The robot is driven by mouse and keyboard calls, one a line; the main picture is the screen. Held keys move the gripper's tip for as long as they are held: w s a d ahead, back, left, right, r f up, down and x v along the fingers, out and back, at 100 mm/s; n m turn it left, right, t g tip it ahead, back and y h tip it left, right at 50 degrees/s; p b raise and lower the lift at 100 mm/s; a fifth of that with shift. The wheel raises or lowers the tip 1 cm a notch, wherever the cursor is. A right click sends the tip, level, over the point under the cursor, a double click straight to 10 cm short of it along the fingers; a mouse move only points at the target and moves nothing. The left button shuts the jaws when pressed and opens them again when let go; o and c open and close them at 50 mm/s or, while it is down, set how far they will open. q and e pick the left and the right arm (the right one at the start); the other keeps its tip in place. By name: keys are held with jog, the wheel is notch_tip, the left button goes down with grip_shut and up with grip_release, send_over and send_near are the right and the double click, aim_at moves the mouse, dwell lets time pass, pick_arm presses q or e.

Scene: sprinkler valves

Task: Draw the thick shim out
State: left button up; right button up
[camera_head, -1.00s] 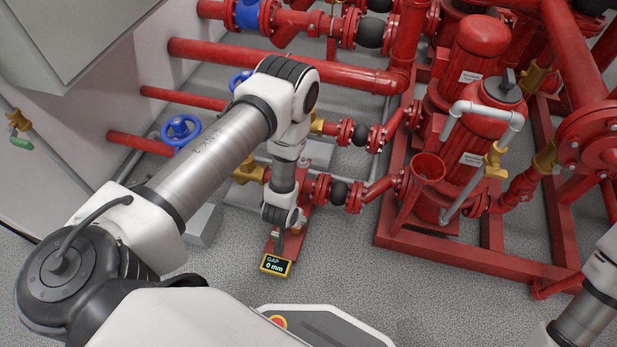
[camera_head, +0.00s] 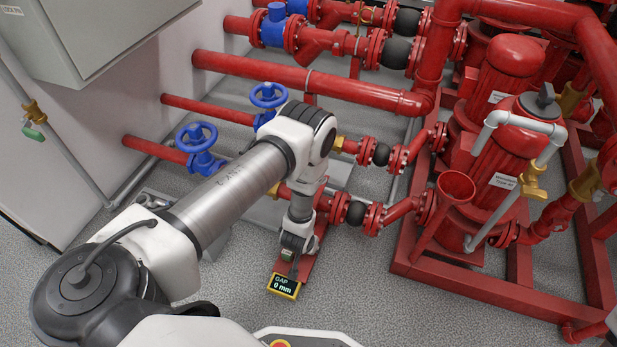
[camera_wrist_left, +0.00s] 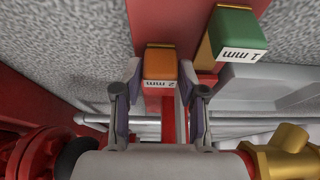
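The thick shim's orange handle, marked 2 mm (camera_wrist_left: 160,68), shows in the left wrist view. It stands between the fingertips of my left gripper (camera_wrist_left: 161,78), which is open, with a finger close on each side. The thin shim's green handle, marked 1 mm (camera_wrist_left: 238,38), is just to the right, outside the fingers; a green handle also shows beside my left wrist in the head view (camera_head: 287,255). The orange handle is hidden there by my arm. A gap display (camera_head: 284,287) reads 0 mm. My right gripper is out of view.
Red pipes (camera_head: 310,82) with blue handwheel valves (camera_head: 199,137) lie behind my left arm. A red pump skid (camera_head: 455,277) with a red funnel (camera_head: 455,188) stands to the right. Grey floor (camera_head: 370,300) is clear in front.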

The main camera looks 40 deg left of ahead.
pick_arm(q)
grip_shut()
jog(key=s+p, duration=0.1)
jog(key=s, duration=0.1)
jog(key=s+d+p, duration=0.1)
jog(key=s, duration=0.1)
jog(key=shift+s+d+r+p, duration=0.1)
jog(key=shift+s+p, duration=0.2)
jog(key=shift+s, duration=0.25)
jog(key=shift+o, duration=2.2)
grip_release()
jog(key=shift+o, duration=1.2)
jog(key=v, duration=0.7)
jog(key=shift+r, duration=0.35)
